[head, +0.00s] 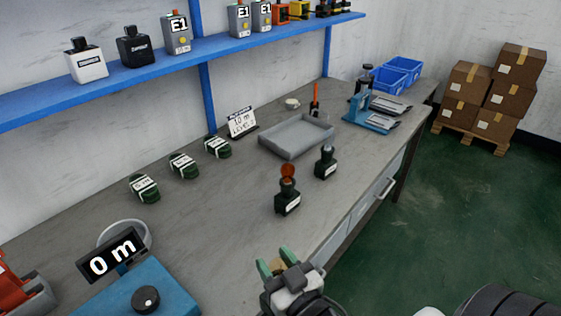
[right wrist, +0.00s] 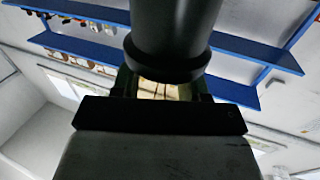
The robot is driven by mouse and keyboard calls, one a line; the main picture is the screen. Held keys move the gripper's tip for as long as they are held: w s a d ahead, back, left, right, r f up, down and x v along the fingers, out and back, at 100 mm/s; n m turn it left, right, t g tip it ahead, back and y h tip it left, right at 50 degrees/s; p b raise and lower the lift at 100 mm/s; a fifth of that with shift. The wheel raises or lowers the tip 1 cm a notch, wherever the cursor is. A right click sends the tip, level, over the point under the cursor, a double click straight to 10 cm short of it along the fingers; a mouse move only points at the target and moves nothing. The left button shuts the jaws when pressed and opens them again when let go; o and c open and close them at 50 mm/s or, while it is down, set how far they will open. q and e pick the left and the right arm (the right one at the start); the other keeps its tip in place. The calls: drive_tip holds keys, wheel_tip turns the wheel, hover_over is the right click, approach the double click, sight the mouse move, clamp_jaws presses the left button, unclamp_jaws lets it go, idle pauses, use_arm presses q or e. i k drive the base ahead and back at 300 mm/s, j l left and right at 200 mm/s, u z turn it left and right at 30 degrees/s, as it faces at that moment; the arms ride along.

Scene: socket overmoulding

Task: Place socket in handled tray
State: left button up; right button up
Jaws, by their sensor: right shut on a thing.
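My right gripper (head: 276,262) is low in the head view, in front of the bench's near edge, with its green fingertips up. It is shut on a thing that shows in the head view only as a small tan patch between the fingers. In the right wrist view a dark round-bodied part (right wrist: 177,35) fills the space before the gripper, with a gold patch below it. I cannot tell for sure that this is the socket. A shallow grey tray (head: 293,137) lies empty on the bench, farther back; its handles are not clear. My left gripper is not in view.
Two dark labelled stands, one with an orange-brown top (head: 287,192) and one with a pale top (head: 326,162), are between my right gripper and the tray. Several banded green coils (head: 184,165) line the left. A blue device reading 0 m (head: 142,292) sits in front.

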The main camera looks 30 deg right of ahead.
sight(286, 143)
drive_tip(key=l+u, duration=0.8)
drive_tip(key=l, duration=0.5)
drive_tip(key=k+l+u, duration=0.15)
drive_tip(key=l, duration=0.85)
drive_tip(key=k+l+u, duration=0.1)
drive_tip(key=l, duration=0.4)
drive_tip(key=k+l+u, duration=0.1)
drive_tip(key=l, duration=1.05)
drive_tip(key=i, duration=0.35)
